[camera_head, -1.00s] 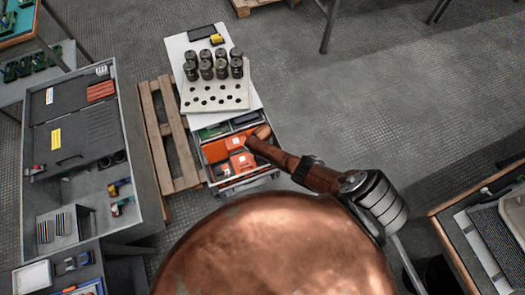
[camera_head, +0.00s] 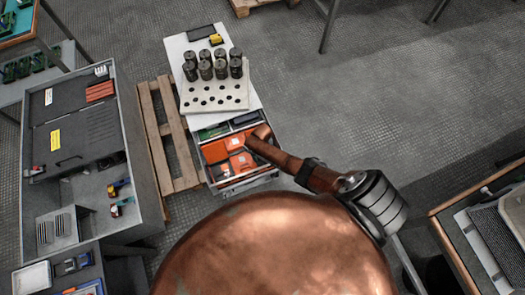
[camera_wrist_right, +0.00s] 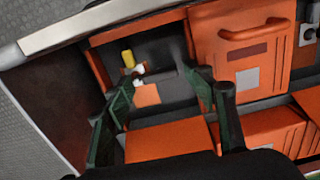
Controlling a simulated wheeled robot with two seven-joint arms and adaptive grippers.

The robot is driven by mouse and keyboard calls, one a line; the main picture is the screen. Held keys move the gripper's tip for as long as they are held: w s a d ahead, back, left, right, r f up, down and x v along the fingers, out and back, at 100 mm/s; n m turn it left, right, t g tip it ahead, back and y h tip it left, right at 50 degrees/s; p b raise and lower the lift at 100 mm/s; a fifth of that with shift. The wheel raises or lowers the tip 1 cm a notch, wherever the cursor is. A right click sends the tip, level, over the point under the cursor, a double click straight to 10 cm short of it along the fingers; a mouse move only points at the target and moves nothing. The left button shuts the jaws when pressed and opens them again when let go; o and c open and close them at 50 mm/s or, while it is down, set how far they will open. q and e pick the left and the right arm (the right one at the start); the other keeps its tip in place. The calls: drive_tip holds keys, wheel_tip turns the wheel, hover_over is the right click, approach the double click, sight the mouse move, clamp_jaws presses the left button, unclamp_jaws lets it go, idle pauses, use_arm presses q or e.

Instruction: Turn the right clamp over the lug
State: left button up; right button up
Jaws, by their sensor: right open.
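My right arm reaches in the head view from the lower right to an open cart drawer (camera_head: 232,185) holding orange blocks. In the right wrist view my right gripper (camera_wrist_right: 162,88) has dark green fingers set apart, with nothing between them that I can see held. Beyond and between the fingertips lie a small yellow cylinder (camera_wrist_right: 128,59), a whitish piece (camera_wrist_right: 138,74) and an orange square (camera_wrist_right: 147,95). I cannot make out which part is the right clamp or the lug. My left gripper is not in view.
An orange case with a handle (camera_wrist_right: 240,50) and more orange blocks (camera_wrist_right: 258,132) crowd the right gripper. The drawer's metal rim (camera_wrist_right: 95,22) is close by. Dark capacitors (camera_head: 206,68) stand on a holed plate on the cart. A wooden pallet (camera_head: 168,135) is left of it.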

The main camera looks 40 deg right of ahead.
drive_tip(key=shift+s+r, duration=0.1)
drive_tip(key=shift+r, duration=3.25)
